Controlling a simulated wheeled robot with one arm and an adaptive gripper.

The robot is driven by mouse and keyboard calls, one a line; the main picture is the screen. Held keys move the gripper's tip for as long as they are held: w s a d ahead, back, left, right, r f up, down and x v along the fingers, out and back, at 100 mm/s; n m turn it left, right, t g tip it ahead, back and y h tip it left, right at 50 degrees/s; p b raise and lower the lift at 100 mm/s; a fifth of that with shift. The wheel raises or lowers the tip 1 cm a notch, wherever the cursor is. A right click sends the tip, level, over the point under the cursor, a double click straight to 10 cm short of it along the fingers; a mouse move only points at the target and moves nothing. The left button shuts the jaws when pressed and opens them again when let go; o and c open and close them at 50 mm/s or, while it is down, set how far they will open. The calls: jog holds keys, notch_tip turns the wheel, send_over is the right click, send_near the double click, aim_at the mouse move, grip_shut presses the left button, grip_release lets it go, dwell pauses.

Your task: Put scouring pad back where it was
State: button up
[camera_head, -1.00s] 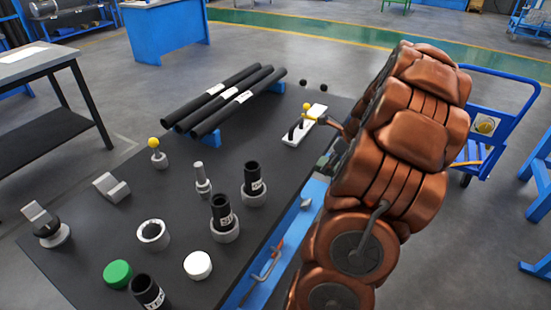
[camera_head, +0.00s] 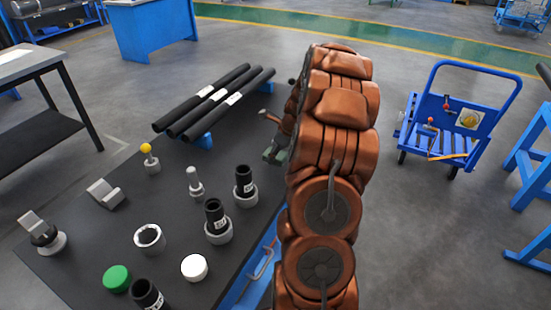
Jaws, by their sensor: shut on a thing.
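My copper-coloured arm rises through the middle right of the head view and hides most of what is behind it. My gripper (camera_head: 272,150) shows only in part, as a small grey-green shape at the arm's left side over the table's right edge. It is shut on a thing. The scouring pad cannot be made out clearly; most of the grasp is hidden by the arm.
The dark table (camera_head: 95,240) bears a green disc (camera_head: 116,278), a white cap (camera_head: 194,268), a grey ring (camera_head: 149,238), upright black tubes (camera_head: 245,180) and a yellow-knobbed piece (camera_head: 150,160). Long black pipes (camera_head: 215,102) lie at the back. A blue cart (camera_head: 445,125) stands right.

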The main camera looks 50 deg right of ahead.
jog(key=shift+f+p, duration=0.4)
jog(key=shift+f, duration=1.1)
jog(key=o, duration=1.1)
jog(key=shift+f, duration=0.15)
